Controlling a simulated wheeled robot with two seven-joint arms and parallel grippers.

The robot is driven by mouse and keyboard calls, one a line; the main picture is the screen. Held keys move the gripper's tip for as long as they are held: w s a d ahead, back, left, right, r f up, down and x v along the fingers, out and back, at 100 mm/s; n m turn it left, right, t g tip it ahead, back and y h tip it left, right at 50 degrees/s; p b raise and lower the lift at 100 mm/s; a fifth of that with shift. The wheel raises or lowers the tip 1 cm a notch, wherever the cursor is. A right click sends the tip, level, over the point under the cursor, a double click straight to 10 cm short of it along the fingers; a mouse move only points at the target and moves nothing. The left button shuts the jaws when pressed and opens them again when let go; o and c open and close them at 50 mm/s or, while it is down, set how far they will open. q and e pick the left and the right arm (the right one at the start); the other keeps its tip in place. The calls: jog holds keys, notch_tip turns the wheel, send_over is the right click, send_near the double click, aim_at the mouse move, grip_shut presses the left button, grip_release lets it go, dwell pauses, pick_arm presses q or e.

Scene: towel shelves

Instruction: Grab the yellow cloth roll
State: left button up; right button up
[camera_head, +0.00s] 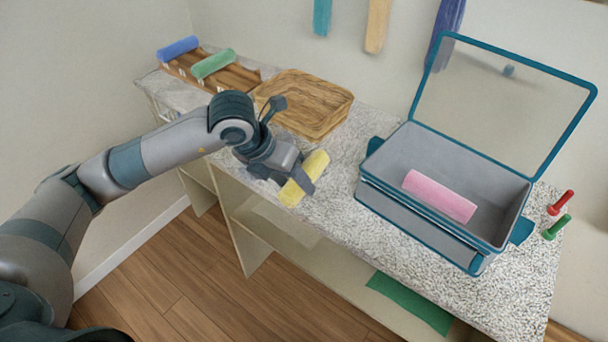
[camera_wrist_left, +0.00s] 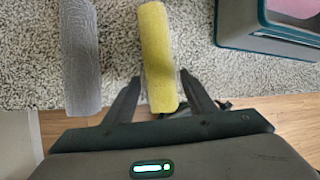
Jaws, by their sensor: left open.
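The yellow cloth roll (camera_head: 316,163) lies on the speckled countertop near its front edge. In the left wrist view the yellow roll (camera_wrist_left: 157,50) runs lengthwise between the two fingers of my left gripper (camera_wrist_left: 161,90). The fingers are open, one on each side of the roll's near end, with a gap visible on both sides. In the head view my left gripper (camera_head: 292,182) is over the roll and partly hides it. My right gripper is not in view.
A grey roll (camera_wrist_left: 80,60) lies just left of the yellow one. A teal-rimmed open box (camera_head: 395,155) holding a pink roll (camera_head: 440,196) stands to the right. A wooden tray (camera_head: 335,103) and a wooden rack (camera_head: 238,78) with blue and green rolls are behind.

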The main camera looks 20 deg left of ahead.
pick_arm(q)
jog(key=c, duration=0.8)
jog(key=shift+r, duration=0.15)
